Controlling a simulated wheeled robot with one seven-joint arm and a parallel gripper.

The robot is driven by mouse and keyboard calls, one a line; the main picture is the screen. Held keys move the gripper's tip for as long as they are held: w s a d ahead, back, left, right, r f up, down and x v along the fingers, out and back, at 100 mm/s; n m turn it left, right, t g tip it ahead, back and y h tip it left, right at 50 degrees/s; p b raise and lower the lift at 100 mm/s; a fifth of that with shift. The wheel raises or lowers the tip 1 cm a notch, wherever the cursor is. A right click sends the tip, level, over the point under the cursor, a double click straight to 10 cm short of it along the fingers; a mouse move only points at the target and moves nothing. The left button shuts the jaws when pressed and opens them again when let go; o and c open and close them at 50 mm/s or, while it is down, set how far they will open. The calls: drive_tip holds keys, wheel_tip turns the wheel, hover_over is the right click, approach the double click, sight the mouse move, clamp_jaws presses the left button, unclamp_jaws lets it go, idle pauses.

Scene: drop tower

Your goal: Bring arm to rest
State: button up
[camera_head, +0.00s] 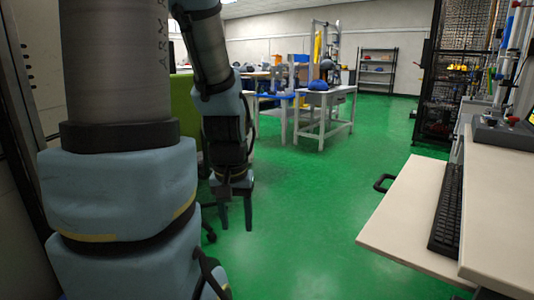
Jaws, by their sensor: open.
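My arm fills the left side of the head camera view, folded, with its upper links close to the camera. My gripper (235,217) hangs at the arm's end and points down over the green floor. Its two dark fingers are apart, and nothing shows between them. The gripper is clear of the desk at the right. Part of the scene behind my arm is hidden.
A pale desk (402,215) with a black keyboard (446,208) stands at the right. A white table (335,103) with a blue item is farther back. A metal shelf (377,68) stands at the back wall. Green floor (310,200) between is clear.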

wheel_tip(320, 180, up, 24)
drive_tip(key=p, duration=2.2)
drive_tip(key=shift+f, duration=0.15)
drive_tip(key=shift+w, duration=0.1)
